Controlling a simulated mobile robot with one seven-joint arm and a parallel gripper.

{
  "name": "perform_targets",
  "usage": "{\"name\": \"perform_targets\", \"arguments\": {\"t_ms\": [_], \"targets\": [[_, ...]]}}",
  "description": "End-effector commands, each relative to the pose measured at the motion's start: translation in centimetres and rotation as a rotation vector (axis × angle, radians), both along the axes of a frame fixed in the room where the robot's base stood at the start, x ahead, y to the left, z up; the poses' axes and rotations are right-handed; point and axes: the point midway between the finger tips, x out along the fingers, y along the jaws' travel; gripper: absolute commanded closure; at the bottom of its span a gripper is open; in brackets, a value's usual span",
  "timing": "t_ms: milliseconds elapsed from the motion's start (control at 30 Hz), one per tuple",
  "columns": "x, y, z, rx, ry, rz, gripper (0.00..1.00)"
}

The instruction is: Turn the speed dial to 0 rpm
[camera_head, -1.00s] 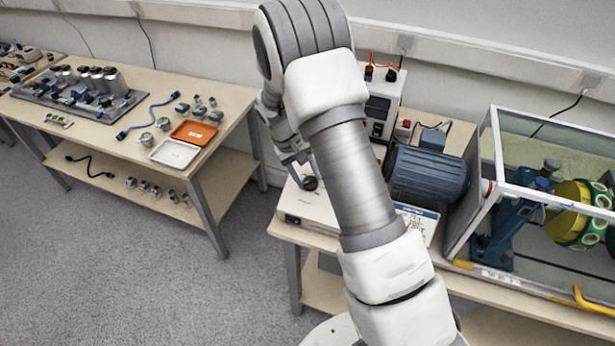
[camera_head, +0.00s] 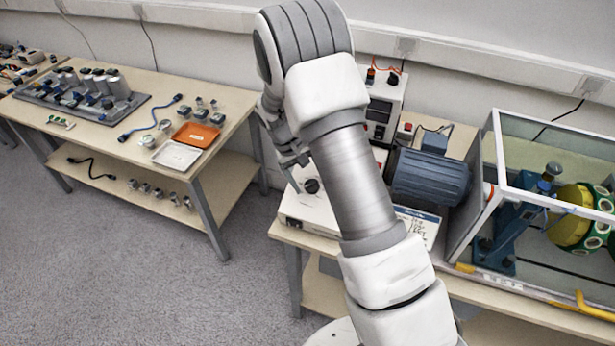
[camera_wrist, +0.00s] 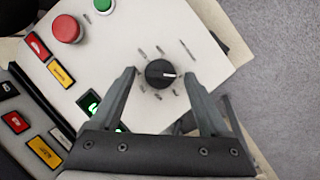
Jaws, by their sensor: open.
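The speed dial is a round black knob (camera_wrist: 160,74) with a white pointer line, on a white control box (camera_wrist: 195,40) with tick marks around it. In the wrist view the pointer aims to the right. My gripper (camera_wrist: 165,75) is open, with one dark finger on each side of the knob in that view. I cannot tell whether the fingers touch it. In the head view the knob (camera_head: 312,186) shows on the box top, just below and right of my gripper (camera_head: 292,175), which looks a little apart from it. A green-lit display (camera_wrist: 90,102) is partly hidden by a finger.
The box also has a red button (camera_wrist: 67,29), a green button (camera_wrist: 104,5) and several red and yellow labels. A blue motor (camera_head: 430,177) and a clear-walled enclosure (camera_head: 520,185) stand to the right. A second table (camera_head: 110,125) with parts and trays is at left.

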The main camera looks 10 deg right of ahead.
Motion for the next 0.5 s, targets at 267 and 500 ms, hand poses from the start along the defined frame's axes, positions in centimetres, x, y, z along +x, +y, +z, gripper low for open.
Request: {"name": "perform_targets", "arguments": {"t_ms": [267,500], "targets": [[0.3,0.9,2.6,0.002,-0.005,0.0,0.21],[0.8,2.8,8.2,0.002,-0.006,0.002,0.21]]}}
